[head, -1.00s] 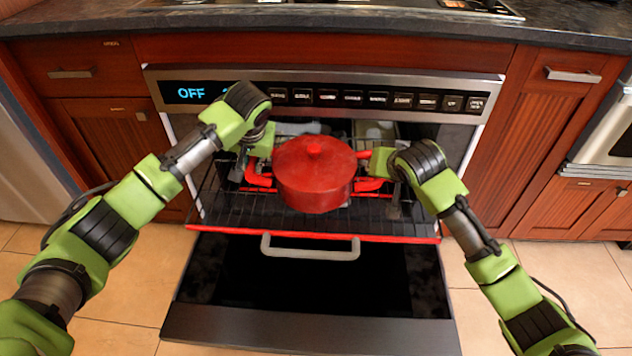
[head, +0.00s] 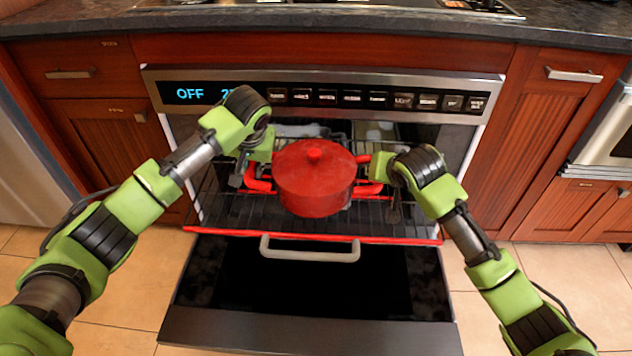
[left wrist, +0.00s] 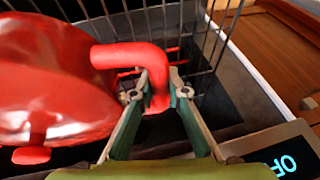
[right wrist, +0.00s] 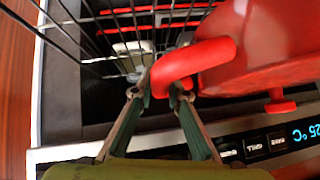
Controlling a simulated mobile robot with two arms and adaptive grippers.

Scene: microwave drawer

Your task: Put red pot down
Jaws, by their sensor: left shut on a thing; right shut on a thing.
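The red pot (head: 314,190) with its lid and knob is upright over the pulled-out wire rack (head: 215,215) of the oven. I cannot tell whether its base touches the wires. My left gripper (head: 250,180) is shut on the pot's left handle, a red loop that shows in the left wrist view (left wrist: 130,55). My right gripper (head: 378,182) is shut on the opposite handle, which shows in the right wrist view (right wrist: 195,62). The pot's underside is hidden.
The oven door (head: 310,330) hangs open below the rack, with a pale handle (head: 310,254). The control panel (head: 370,97) with an OFF display is just behind the arms. A dark counter (head: 80,20) runs above. Bare rack lies left and right of the pot.

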